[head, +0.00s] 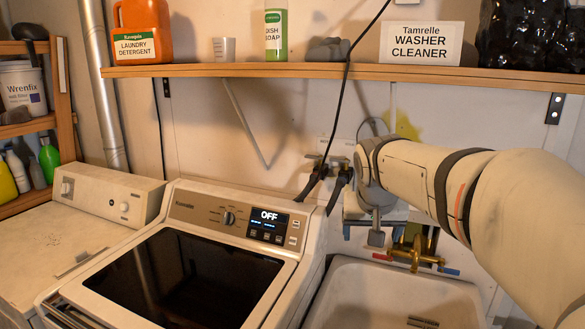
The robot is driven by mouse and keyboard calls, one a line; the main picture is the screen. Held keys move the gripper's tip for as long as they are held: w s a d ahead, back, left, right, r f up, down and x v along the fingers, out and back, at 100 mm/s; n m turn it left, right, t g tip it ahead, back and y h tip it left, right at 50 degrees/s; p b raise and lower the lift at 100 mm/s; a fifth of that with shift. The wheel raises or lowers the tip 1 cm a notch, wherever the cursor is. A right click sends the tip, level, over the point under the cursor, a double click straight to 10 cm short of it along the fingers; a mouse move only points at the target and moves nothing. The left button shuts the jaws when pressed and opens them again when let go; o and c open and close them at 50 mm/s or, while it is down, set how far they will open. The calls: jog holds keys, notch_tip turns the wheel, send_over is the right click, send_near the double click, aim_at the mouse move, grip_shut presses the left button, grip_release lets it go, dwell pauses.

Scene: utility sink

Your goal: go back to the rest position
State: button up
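My arm (440,185) reaches in from the right side of the head view. My gripper (374,234) hangs at its end, in front of the wall and above the back of the utility sink (395,298). Its two finger ends show apart, left and right, with a grey part between them. It appears open, and I see nothing held in it. The brass faucet (415,252), with red and blue handle ends, is just right of and below it in the picture. The arm hides part of the wall and faucet area.
A washer (185,265) with its display reading OFF stands left of the sink. Hoses and valves (327,172) are close left of my gripper. A shelf (330,71) with bottles and a washer cleaner sign runs above. A dark cord (346,90) hangs down.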

jog(key=s+f, duration=0.4)
jog(key=s, duration=0.3)
jog(key=s+f+n+g+y, duration=0.1)
jog(key=s+f, duration=0.3)
jog(key=s, duration=0.3)
jog(key=s+f, duration=0.4)
jog(key=s, duration=0.2)
jog(key=shift+s+a+n+g, duration=0.4)
